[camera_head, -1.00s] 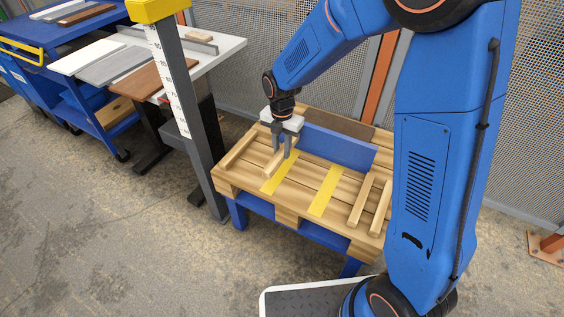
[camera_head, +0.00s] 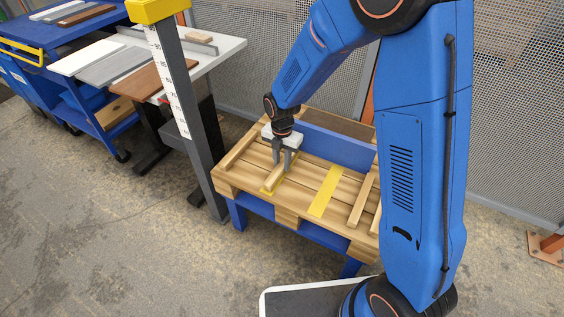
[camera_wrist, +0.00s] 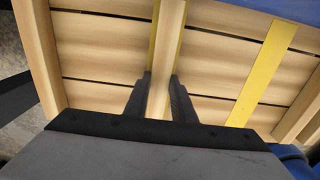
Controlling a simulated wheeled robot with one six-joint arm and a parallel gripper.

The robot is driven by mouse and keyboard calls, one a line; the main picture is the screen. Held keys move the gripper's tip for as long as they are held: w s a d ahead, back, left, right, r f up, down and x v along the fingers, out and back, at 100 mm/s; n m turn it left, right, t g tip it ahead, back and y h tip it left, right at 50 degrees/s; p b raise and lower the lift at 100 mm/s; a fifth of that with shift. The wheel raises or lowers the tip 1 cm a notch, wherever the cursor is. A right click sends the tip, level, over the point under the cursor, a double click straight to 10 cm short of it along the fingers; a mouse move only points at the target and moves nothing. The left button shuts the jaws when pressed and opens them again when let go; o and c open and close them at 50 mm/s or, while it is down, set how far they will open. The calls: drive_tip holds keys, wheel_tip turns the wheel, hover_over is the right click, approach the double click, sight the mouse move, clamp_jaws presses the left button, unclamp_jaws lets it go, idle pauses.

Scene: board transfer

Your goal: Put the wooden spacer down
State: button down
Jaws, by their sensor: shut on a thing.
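My gripper (camera_head: 281,159) is shut on a wooden spacer (camera_head: 272,180), a pale straight stick. The spacer is over the left yellow strip (camera_head: 288,170) on the pallet (camera_head: 300,198) and lies along it. In the wrist view the spacer (camera_wrist: 167,50) runs between my two dark fingers (camera_wrist: 160,95), with thin yellow edges showing on both sides of it. It is at or just above the boards; I cannot tell whether it touches. The right yellow strip (camera_head: 326,191) is bare, and it also shows in the wrist view (camera_wrist: 262,75).
Another spacer (camera_head: 240,150) lies at the pallet's left edge, and more lie at the right (camera_head: 361,200), partly behind my arm. A blue board (camera_head: 335,147) stands along the back. A grey post (camera_head: 190,120) with a scale and a table (camera_head: 215,50) with boards are at left.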

sight(282, 164)
drive_tip(key=c, duration=1.5)
unclamp_jaws()
wheel_tip(282, 164, up, 11)
drive_tip(key=s+d+r+m+t, duration=0.1)
drive_tip(key=s+d+r+m, duration=0.4)
drive_tip(key=d+r+m, duration=0.3)
drive_tip(key=s+d+r+m+t, duration=0.1)
drive_tip(key=s+d+r+m, duration=0.1)
drive_tip(key=s+d+m, duration=0.3)
drive_tip(key=s+d+r+m+t, duration=0.1)
drive_tip(key=s+d+r+m, duration=0.2)
drive_tip(key=s+m, duration=0.6)
drive_tip(key=s+d+r+m+t, duration=0.1)
drive_tip(key=s+d+r+m, duration=0.2)
drive_tip(key=s+d+m, duration=0.3)
drive_tip(key=shift+s+d+m+t, duration=0.2)
drive_tip(key=shift+s+m, duration=0.1)
drive_tip(key=shift+s, duration=0.55)
drive_tip(key=shift+s+d+m+t, duration=0.2)
drive_tip(key=shift+s+m, duration=0.1)
drive_tip(key=shift+s, duration=0.55)
